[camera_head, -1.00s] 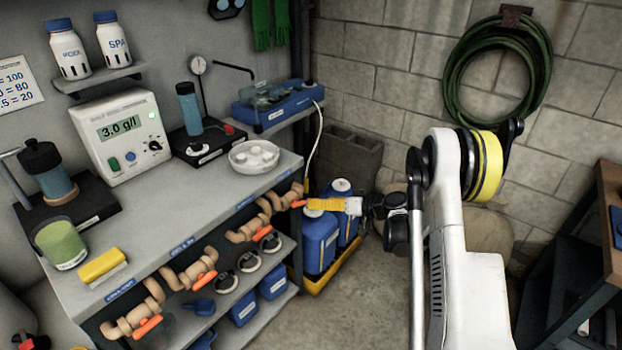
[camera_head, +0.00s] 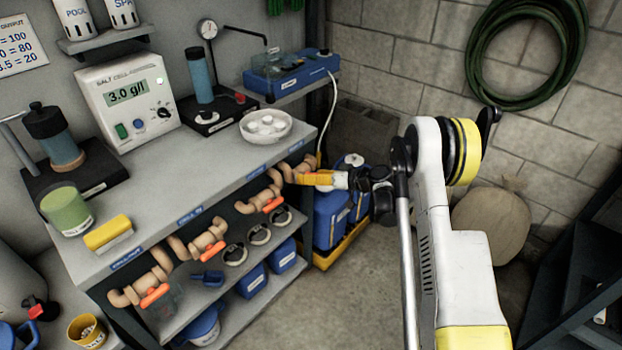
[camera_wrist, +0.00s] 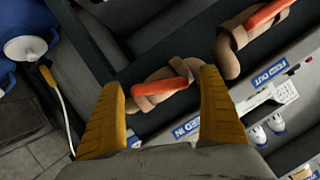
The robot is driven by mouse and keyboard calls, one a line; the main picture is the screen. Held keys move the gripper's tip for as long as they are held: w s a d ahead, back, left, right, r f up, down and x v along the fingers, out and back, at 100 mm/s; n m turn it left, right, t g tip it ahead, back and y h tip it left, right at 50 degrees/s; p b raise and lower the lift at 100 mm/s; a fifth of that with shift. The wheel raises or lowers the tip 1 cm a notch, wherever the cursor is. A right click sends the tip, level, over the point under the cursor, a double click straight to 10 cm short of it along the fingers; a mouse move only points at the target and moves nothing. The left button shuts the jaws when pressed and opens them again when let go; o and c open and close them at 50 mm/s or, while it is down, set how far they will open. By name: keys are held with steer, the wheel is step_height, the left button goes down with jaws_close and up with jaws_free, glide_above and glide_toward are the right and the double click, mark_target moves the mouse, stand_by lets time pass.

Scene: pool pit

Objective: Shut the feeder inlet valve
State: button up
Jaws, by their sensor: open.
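The feeder inlet valve (camera_wrist: 160,92) is a tan pipe fitting with an orange-red lever (camera_wrist: 163,88), above the FEED IN label (camera_wrist: 186,129) in the wrist view. The lever appears to lie roughly along its pipe. My gripper (camera_wrist: 161,80) is open, its yellow fingers on either side of the lever. I cannot tell whether they touch it. In the head view my gripper (camera_head: 301,179) is at the far end of the valve row and covers part of that valve (camera_head: 292,170).
The feed outlet valve (camera_wrist: 262,25) is close by on the right in the wrist view. More valves (camera_head: 205,243) line the bench front (camera_head: 175,212). Blue containers (camera_head: 330,220) stand in a yellow tray (camera_head: 345,245) below my gripper. The floor (camera_head: 340,300) in front is clear.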

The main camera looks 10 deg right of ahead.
steer(key=c, duration=1.2)
steer(key=shift+d, duration=0.1)
steer(key=m+y, duration=0.2)
steer(key=m, duration=0.2)
steer(key=shift+g+y, duration=0.4)
steer(key=m+y, duration=0.1)
steer(key=m, duration=0.2)
steer(key=m+y, duration=0.1)
steer(key=m, duration=0.1)
steer(key=shift+m+t, duration=0.3)
steer(key=shift+m, duration=0.4)
steer(key=o, duration=1.2)
